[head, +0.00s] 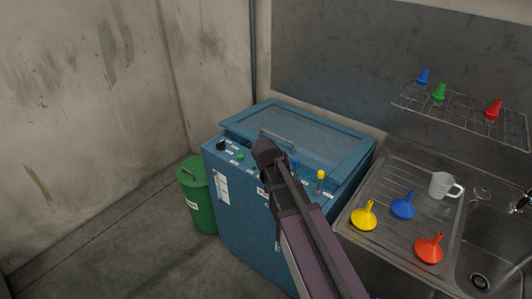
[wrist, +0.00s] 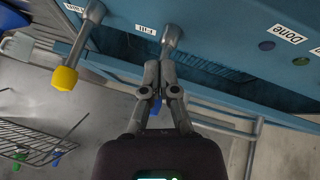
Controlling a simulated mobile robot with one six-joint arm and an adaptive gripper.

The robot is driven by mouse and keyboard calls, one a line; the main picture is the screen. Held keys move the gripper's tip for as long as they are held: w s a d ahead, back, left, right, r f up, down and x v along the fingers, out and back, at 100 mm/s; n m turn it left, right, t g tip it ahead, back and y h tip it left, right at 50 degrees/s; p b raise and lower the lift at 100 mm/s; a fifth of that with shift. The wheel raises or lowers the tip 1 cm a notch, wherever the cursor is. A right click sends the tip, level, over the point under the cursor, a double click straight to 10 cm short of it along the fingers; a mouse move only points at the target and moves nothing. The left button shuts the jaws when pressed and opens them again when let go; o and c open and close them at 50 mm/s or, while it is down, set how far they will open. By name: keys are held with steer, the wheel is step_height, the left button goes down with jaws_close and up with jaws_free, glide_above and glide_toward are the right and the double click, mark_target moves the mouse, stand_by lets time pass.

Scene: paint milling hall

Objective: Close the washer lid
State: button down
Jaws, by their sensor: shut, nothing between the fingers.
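The washer (head: 240,215) is a blue cabinet with labels and buttons on its front panel. Its lid (head: 335,160) has a blue frame, a glass window and a bar handle (head: 277,136). In the wrist view the handle (wrist: 242,132) is at lower right. My gripper (head: 263,148) is shut and empty, in front of the lid's front edge near the handle. In the wrist view its fingertips (wrist: 159,68) are together, apart from the handle.
A yellow-tipped lever (head: 320,175) and a blue-tipped lever (head: 295,164) stick out from the front panel near my gripper. A green bin (head: 196,200) stands left. A sink with a drainboard (head: 385,235), funnels and a jug (head: 441,184) is right, under a wire rack (head: 460,110).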

steer(key=s+d, duration=0.1)
steer(key=s, duration=0.1)
steer(key=s+d+f+n+g+y, duration=0.1)
steer(key=s, duration=0.1)
steer(key=s+d+f+y, duration=0.1)
steer(key=s, duration=0.1)
steer(key=shift+s+d+n+g, duration=0.2)
steer(key=shift+d+n+g, duration=0.1)
steer(key=shift+d+g, duration=0.1)
steer(key=s+d+f+n+g+y, duration=0.1)
steer(key=s+n+g+y, duration=0.1)
steer(key=s, duration=0.6)
steer(key=shift+d+n+y, duration=0.4)
steer(key=shift+n+y, duration=0.3)
steer(key=shift+y, duration=0.2)
steer(key=shift+s+d, duration=0.1)
